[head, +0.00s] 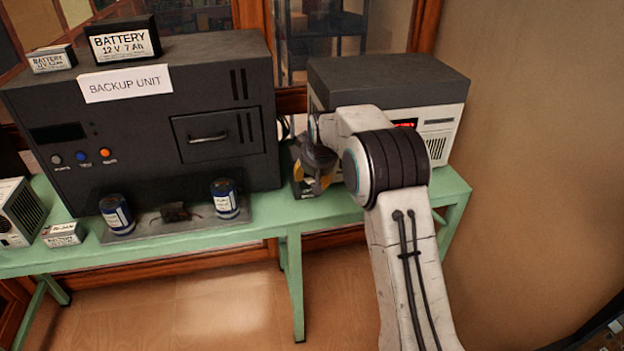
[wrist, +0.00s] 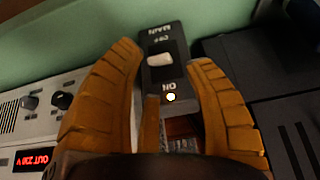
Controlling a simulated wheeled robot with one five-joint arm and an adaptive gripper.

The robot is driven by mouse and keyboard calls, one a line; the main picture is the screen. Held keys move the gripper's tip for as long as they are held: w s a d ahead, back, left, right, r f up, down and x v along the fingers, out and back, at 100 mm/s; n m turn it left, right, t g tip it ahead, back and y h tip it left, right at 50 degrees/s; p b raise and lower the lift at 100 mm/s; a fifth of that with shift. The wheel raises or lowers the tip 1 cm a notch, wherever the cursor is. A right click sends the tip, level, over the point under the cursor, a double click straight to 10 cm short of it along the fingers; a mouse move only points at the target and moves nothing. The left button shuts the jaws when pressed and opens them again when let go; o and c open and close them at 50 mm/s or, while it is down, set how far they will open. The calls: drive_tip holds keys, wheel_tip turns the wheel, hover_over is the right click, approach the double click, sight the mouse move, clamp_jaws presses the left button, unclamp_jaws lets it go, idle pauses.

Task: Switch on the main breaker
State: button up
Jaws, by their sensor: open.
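The main breaker (wrist: 158,36) is a dark box marked MAIN, OFF and ON in the wrist view, its lettering upside down. Its pale switch lever (wrist: 159,60) sits between the OFF and ON marks. A small lamp (wrist: 170,97) glows beside ON. My gripper (wrist: 165,56) has its yellow fingers open on either side of the breaker, with nothing held. Whether a finger touches the breaker or lever, I cannot tell. In the head view my gripper (head: 316,175) points down over the bench, between the backup unit and the white-fronted device, and hides most of the breaker.
The dark backup unit (head: 90,130) stands left on the green bench (head: 275,228), with batteries (head: 124,42) on top and two blue cans (head: 225,198) in front.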

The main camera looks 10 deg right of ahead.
drive_tip(key=v, duration=0.8)
drive_tip(key=shift+s+r, duration=0.15)
drive_tip(key=shift+d, duration=0.1)
